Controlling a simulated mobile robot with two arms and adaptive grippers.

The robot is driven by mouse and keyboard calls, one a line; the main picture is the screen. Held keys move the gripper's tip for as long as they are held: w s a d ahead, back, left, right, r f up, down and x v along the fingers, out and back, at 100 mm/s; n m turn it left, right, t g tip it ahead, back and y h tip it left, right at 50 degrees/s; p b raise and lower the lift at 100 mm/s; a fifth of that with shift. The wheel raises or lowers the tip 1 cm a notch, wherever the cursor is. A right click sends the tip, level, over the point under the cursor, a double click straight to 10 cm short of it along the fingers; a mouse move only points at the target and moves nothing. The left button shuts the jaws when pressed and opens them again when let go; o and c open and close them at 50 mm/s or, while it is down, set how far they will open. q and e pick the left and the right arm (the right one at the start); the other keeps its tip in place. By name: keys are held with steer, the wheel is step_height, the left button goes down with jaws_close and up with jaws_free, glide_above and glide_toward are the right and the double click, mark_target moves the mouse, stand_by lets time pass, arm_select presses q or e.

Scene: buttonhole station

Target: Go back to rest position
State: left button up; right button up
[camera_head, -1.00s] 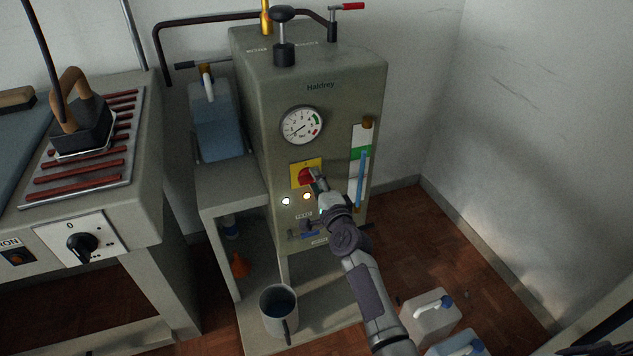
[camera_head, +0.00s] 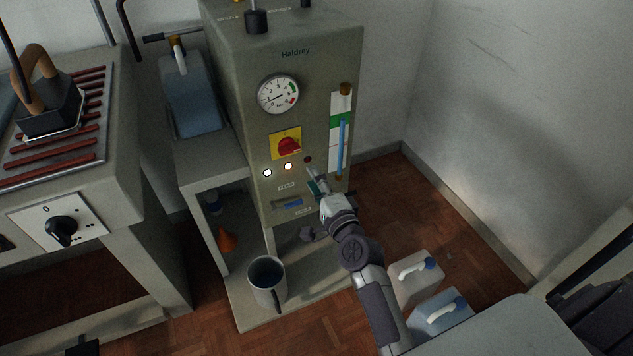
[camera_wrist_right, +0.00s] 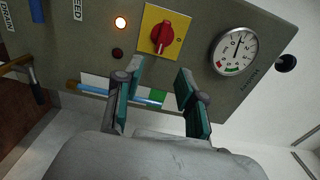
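My right gripper (camera_head: 314,184) is in front of the lower panel of the grey boiler (camera_head: 300,70), below the red rotary knob (camera_head: 289,146). The knob sits on a yellow plate (camera_head: 276,140). In the right wrist view my right gripper (camera_wrist_right: 158,85) has its two fingers apart with nothing between them. The red knob (camera_wrist_right: 162,34) shows beyond the fingers, clear of them. My left gripper is not in view.
A pressure gauge (camera_head: 278,94) and sight glass (camera_head: 341,135) are on the boiler front. An iron (camera_head: 48,105) rests on the left bench. A metal jug (camera_head: 266,283) stands low; canisters (camera_head: 412,288) stand on the floor. Floor at right is partly clear.

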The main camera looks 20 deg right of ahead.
steer(key=shift+s, duration=0.3)
